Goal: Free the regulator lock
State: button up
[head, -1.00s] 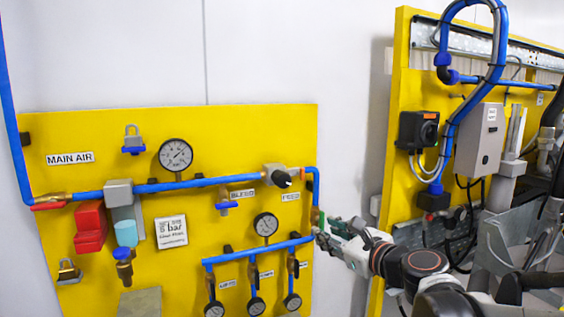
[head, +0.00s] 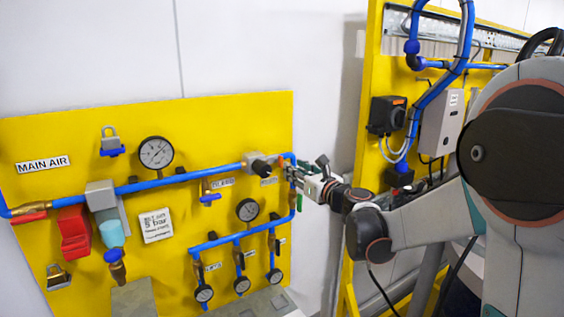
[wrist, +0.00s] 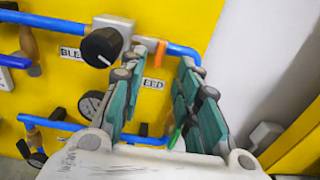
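A grey block with a black knob (head: 260,166) sits on the blue pipe near the yellow panel's upper right corner. The knob (wrist: 103,47) is large in the wrist view, left of the fingers. I cannot tell whether the knob is pushed in or pulled out. My gripper (head: 291,172) is at the pipe's right-hand bend, just right of the knob. In the wrist view the gripper (wrist: 162,72) is open and empty, its two teal fingers apart, with blue pipe showing behind them. The left finger partly hides the FEED label (wrist: 152,84).
Another yellow frame (head: 367,100) with blue hoses stands at right. White wall shows between them.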

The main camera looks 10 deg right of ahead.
aim_at(282, 161)
jog(key=x, duration=0.7)
jog(key=shift+w+a+p, duration=0.1)
jog(key=shift+w+p, duration=0.2)
jog(key=shift+w, duration=0.05)
grip_shut()
